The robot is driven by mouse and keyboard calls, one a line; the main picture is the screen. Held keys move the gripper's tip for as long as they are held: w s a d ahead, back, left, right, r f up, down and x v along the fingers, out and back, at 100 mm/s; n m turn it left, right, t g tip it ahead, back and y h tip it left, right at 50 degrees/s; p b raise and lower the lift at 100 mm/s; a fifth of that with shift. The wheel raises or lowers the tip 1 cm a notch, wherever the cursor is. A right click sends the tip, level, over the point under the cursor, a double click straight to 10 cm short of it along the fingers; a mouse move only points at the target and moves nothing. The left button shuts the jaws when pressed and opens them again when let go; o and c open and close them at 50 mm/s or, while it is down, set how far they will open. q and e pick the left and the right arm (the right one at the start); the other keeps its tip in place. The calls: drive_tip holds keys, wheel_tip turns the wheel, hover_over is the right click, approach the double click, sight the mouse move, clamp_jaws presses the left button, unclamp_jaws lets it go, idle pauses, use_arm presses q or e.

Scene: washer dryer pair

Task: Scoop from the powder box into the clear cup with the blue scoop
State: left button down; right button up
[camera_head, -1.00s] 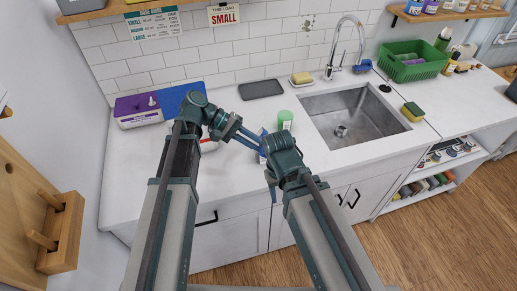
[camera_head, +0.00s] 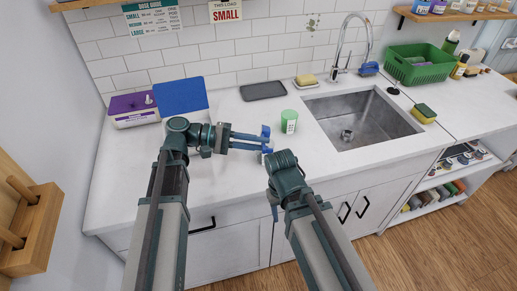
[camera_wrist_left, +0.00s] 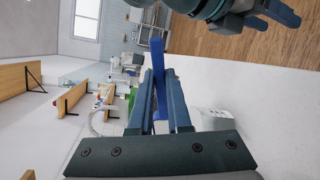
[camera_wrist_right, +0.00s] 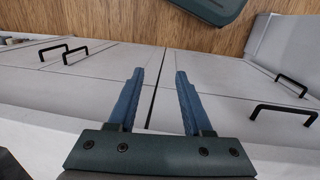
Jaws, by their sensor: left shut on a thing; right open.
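My left gripper (camera_head: 258,140) is shut on the blue scoop (camera_head: 266,131) above the counter, left of the green-lidded container. The scoop also shows between the fingers in the left wrist view (camera_wrist_left: 157,75). My right gripper (camera_wrist_right: 158,95) is open and empty in front of the cabinet doors. A purple-topped white box (camera_head: 134,110) stands at the back left of the counter. A blue upright panel (camera_head: 182,97) is beside it; whether it belongs to the powder box I cannot tell.
A dark tray (camera_head: 263,91) and a yellow soap bar (camera_head: 306,79) lie along the wall. A sponge (camera_head: 424,112) and a green basket (camera_head: 418,64) are at the right. The counter's front left is clear.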

use_arm(q)
drive_tip(key=shift+s+f+n+t+h+b, duration=0.1)
drive_tip(key=shift+f+n+t+h+b, duration=0.2)
drive_tip(key=shift+t+h+b, duration=1)
drive_tip(key=shift+s+f+n+g+h+b, duration=0.15)
drive_tip(key=shift+n+h+b, duration=0.3)
drive_tip(key=shift+b, duration=1.95)
drive_tip(key=shift+w, duration=0.1)
drive_tip(key=shift+a+r, duration=0.1)
drive_tip(key=shift+r, duration=0.05)
